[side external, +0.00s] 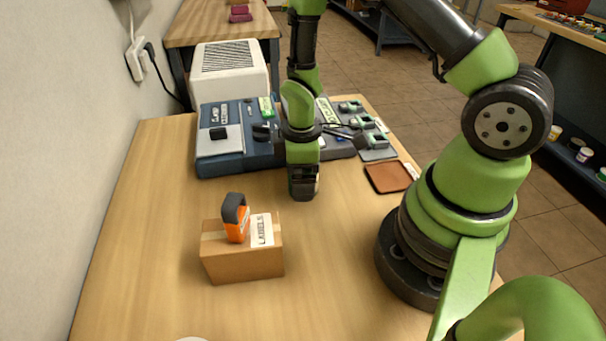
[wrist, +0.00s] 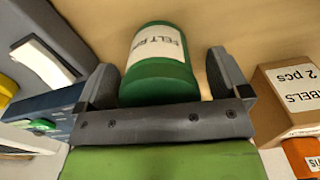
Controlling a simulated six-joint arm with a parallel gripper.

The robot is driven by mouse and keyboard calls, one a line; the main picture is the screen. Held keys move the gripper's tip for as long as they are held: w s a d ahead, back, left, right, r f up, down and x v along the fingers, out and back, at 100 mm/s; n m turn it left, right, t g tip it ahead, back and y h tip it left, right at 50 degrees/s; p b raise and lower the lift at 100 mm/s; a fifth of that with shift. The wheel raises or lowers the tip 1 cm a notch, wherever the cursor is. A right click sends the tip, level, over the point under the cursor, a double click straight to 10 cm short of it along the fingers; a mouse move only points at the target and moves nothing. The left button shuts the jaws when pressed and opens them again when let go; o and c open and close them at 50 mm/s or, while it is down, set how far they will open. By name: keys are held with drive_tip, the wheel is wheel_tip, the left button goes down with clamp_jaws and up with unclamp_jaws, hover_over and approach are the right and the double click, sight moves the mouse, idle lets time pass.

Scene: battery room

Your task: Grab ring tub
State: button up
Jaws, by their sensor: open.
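A green tub (wrist: 160,80) with a white label starting "FELT R" shows in the wrist view, between the two dark fingers of my gripper (wrist: 164,76). The fingers stand apart, one on each side of it; I cannot tell whether either touches it. In the side external view my gripper (side external: 303,190) points down low over the table, behind the cardboard box.
A cardboard box (side external: 240,265) marked "LABELS" carries an orange and black item (side external: 236,222). Blue equipment (side external: 235,155) stands behind my gripper. A brown pad (side external: 388,177) lies to its right. The table's left front is clear.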

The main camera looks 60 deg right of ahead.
drive_tip(key=c, duration=1)
drive_tip(key=shift+r, duration=0.1)
